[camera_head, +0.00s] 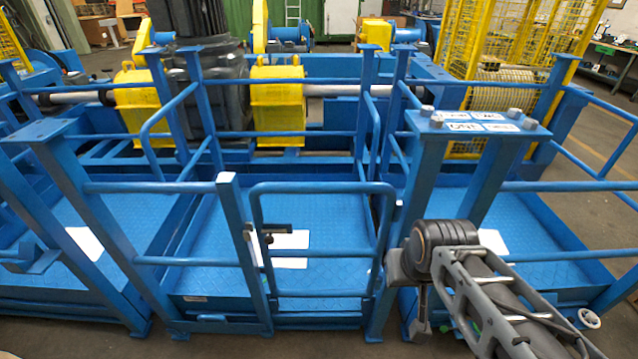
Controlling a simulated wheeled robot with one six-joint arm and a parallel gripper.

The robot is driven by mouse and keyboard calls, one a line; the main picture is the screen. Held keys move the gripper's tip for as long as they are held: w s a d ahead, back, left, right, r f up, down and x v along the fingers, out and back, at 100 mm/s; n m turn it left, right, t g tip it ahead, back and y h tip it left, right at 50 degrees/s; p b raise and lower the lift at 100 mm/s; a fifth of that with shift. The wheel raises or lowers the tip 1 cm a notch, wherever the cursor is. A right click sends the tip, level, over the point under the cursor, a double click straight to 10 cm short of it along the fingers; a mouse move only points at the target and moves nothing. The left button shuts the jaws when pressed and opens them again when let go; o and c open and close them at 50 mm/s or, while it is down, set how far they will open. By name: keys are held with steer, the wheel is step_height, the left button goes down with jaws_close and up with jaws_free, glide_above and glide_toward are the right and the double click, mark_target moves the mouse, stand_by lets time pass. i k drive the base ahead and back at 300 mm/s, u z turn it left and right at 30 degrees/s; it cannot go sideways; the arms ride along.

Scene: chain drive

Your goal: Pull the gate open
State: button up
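The gate (322,187) is a blue tubular frame with rounded corners in the middle of the front railing. It stands upright between a left post (236,225) and a right post, and looks closed. A small dark fitting (266,233), like a latch or handle, sits at its left edge near the left post. My arm comes in from the bottom right, with its dark round joint just right of the gate. My gripper (419,322) seems to hang below that joint, apart from the dark fitting. Its fingers cannot be made out.
Behind the gate is a blue chequered platform (335,215) with a white sheet (290,240) on it. Yellow housings (277,100) and a shaft stand further back. A thick blue post with a labelled top plate (478,124) rises behind my arm. Blue railings run on both sides.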

mark_target(392, 209)
steer(key=k, duration=0.5)
steer(key=u, duration=1.7)
steer(key=i, duration=1.2)
steer(key=z, duration=1.35)
